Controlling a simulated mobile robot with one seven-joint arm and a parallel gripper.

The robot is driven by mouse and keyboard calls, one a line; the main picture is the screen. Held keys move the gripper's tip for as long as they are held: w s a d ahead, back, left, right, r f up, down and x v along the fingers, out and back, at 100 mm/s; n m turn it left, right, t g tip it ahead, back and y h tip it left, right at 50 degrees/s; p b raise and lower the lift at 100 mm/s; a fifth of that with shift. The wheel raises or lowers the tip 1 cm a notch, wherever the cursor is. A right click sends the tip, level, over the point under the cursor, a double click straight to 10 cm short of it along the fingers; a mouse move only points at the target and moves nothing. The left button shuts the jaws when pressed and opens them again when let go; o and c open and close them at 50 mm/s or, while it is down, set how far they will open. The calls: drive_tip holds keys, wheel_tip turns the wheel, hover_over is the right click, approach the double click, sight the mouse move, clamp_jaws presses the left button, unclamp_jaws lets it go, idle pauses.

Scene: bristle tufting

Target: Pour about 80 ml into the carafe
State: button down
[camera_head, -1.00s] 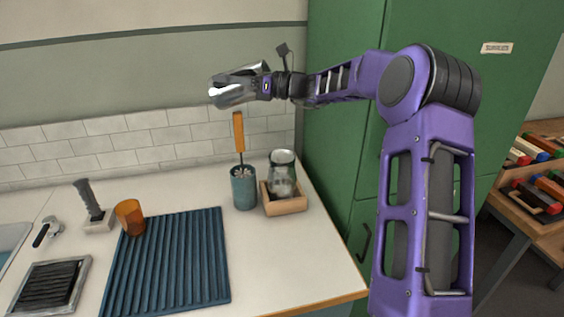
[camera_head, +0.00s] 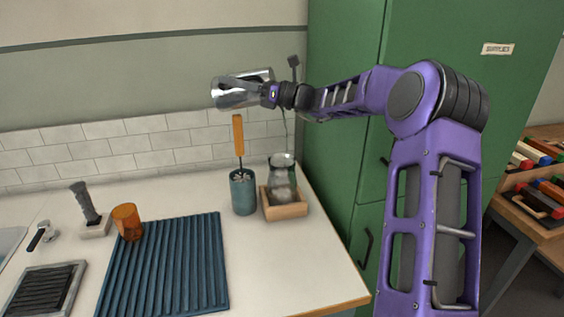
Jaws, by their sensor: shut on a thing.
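My gripper (camera_head: 250,92) is shut on a shiny metal vessel (camera_head: 228,98) and holds it tipped nearly on its side, high above the counter. A thin stream seems to fall from the vessel's right end toward the glass carafe (camera_head: 281,163). The carafe stands upright in a small wooden box (camera_head: 287,211) at the counter's right end. Its lower part looks grey and cloudy; I cannot read a level in it. The vessel is above and to the left of the carafe, apart from it.
A blue-green cup (camera_head: 243,196) with an orange-handled brush (camera_head: 238,135) stands just left of the box. A green cabinet (camera_head: 345,120) rises at the right. The front right counter is clear.

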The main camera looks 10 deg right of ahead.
drive_tip(key=shift+w+a+r, duration=0.1)
drive_tip(key=shift+w+a, duration=0.15)
drive_tip(key=shift+a, duration=0.25)
drive_tip(key=shift+w+a, duration=0.1)
idle(0.4)
idle(0.4)
idle(0.9)
